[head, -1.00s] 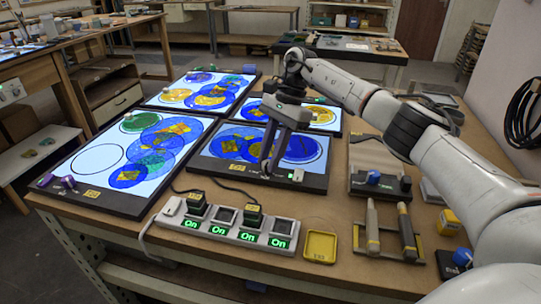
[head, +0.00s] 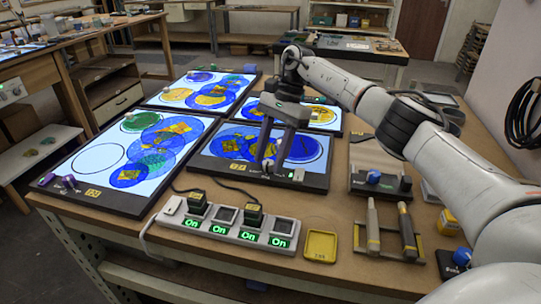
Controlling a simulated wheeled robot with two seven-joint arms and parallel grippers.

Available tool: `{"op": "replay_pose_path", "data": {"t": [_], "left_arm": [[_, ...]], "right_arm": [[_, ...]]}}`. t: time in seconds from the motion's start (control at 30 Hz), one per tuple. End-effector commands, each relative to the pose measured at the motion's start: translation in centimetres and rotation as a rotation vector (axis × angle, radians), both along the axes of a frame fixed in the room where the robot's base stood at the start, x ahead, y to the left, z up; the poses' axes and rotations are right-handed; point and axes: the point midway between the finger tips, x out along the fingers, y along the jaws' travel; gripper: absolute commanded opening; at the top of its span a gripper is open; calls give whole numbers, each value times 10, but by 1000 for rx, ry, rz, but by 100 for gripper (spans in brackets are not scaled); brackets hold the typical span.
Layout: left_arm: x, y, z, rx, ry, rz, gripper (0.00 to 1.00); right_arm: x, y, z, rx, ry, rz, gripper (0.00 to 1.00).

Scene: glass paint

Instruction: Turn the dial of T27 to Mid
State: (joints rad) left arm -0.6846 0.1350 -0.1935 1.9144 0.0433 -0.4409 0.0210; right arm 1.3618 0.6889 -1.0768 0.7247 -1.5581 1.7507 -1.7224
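The front right light panel (head: 215,166) lies on the workbench with blue and yellow glass on its lit face. A small yellow label (head: 238,168) on its front edge seems to end in 7, but I cannot read it surely. My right gripper (head: 269,166) points down at this front edge, right of the label. Its two fingers come close at the tips, and a dial there is hidden or too small to make out. Whether they touch or grip anything is unclear. A small pale control (head: 298,175) sits just right of the fingers. My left gripper is out of view.
A power strip (head: 228,229) with lit "On" signs and black plugs lies in front, with cables behind it. A yellow tray (head: 320,246) and a tool holder (head: 387,240) are at right.

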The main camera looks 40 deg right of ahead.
Motion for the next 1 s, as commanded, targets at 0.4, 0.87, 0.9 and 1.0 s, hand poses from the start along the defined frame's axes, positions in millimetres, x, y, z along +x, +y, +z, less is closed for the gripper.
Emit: {"op": "replay_pose_path", "data": {"t": [0.4, 0.87, 0.9, 1.0], "left_arm": [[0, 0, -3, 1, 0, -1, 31], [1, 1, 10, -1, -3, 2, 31], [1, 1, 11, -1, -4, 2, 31], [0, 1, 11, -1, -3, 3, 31]], "right_arm": [[3, -10, 24, 0, -3, -1, 42], [7, -36, 91, 0, 1, -2, 42], [7, -37, 92, 0, 0, -1, 42], [7, -38, 95, 0, 1, -1, 42]]}}
